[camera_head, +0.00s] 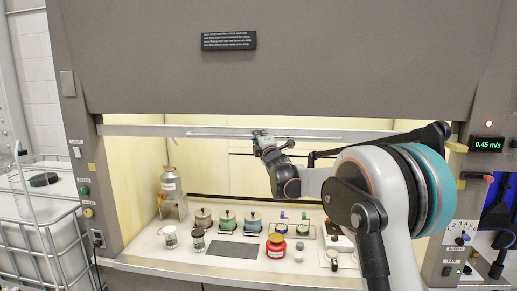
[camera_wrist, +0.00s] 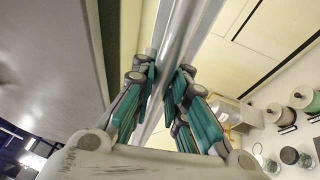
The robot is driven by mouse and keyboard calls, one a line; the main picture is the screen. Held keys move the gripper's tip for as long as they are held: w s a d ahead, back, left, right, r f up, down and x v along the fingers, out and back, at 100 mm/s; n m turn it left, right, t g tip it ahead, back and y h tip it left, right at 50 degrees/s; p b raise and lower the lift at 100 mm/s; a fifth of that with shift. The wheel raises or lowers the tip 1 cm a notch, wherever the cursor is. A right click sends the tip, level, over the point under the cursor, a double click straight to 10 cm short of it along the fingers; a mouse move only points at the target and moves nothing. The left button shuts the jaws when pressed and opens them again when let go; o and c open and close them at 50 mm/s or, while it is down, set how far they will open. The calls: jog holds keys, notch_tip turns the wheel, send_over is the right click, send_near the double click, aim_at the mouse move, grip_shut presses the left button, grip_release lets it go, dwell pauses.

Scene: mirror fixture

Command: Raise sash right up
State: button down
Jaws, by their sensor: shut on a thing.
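The sash's pale metal bottom rail (camera_head: 160,131) runs level across the top of the fume hood opening, just below the big dark grey front panel (camera_head: 300,60). A long slim handle (camera_head: 215,134) lies along the rail. My gripper (camera_head: 259,134) is at the handle, left of the rail's middle, with my arm reaching in from the right. In the wrist view, the teal-padded fingers of my gripper (camera_wrist: 165,82) close from both sides on the shiny handle bar (camera_wrist: 180,40). The exact contact at the fingertips is partly hidden.
A display (camera_head: 487,145) reads 0.45 m/s on the right post.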

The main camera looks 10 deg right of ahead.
jog(key=shift+r, duration=0.95)
jog(key=c, duration=1.8)
grip_release()
jog(key=shift+c, duration=0.2)
jog(key=v, duration=1.2)
jog(key=shift+f, duration=0.1)
